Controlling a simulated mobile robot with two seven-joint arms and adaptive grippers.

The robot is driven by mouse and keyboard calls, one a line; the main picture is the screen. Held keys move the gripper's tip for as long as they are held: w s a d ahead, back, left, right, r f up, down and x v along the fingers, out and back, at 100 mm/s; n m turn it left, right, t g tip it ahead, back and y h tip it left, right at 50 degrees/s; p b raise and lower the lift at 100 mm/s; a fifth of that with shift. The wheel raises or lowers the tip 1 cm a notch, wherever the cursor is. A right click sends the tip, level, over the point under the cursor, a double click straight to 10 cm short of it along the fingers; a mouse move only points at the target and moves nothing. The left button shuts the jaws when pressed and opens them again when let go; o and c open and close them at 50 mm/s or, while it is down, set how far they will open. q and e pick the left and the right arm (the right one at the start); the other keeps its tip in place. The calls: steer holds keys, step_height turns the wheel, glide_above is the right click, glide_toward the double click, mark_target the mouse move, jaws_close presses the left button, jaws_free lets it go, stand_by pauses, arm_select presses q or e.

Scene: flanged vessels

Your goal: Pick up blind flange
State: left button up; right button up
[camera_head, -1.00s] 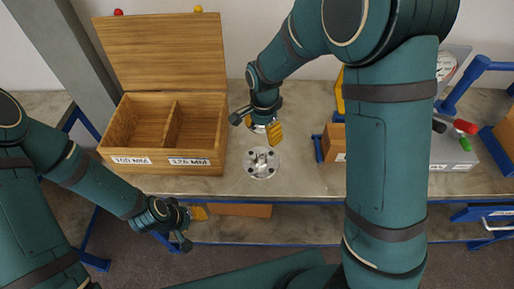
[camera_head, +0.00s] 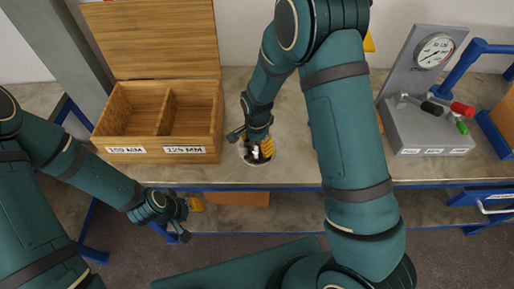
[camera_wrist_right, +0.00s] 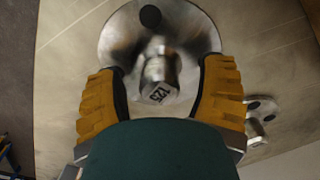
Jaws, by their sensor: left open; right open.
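The blind flange is a round grey metal disc (camera_wrist_right: 205,38) with a central knob (camera_wrist_right: 158,75) that bears a marking reading like 125. It lies on the bench and shows partly under my right gripper in the head view (camera_head: 256,160). My right gripper (camera_wrist_right: 162,68) is open, with its yellow fingers on either side of the knob and apart from it. A second metal part with dark holes (camera_wrist_right: 258,122) shows partly beside the right finger. My left gripper (camera_head: 190,208) is open and empty in front of the bench edge.
An open wooden box (camera_head: 160,153) with two compartments, labelled 100 MM and 125 MM, stands left of the flange. A grey gauge stand (camera_head: 425,125) with coloured handles stands at the right. My right arm hides the bench between.

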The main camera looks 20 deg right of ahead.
steer(key=shift+f, duration=0.5)
jaws_close()
steer(key=shift+r, duration=0.1)
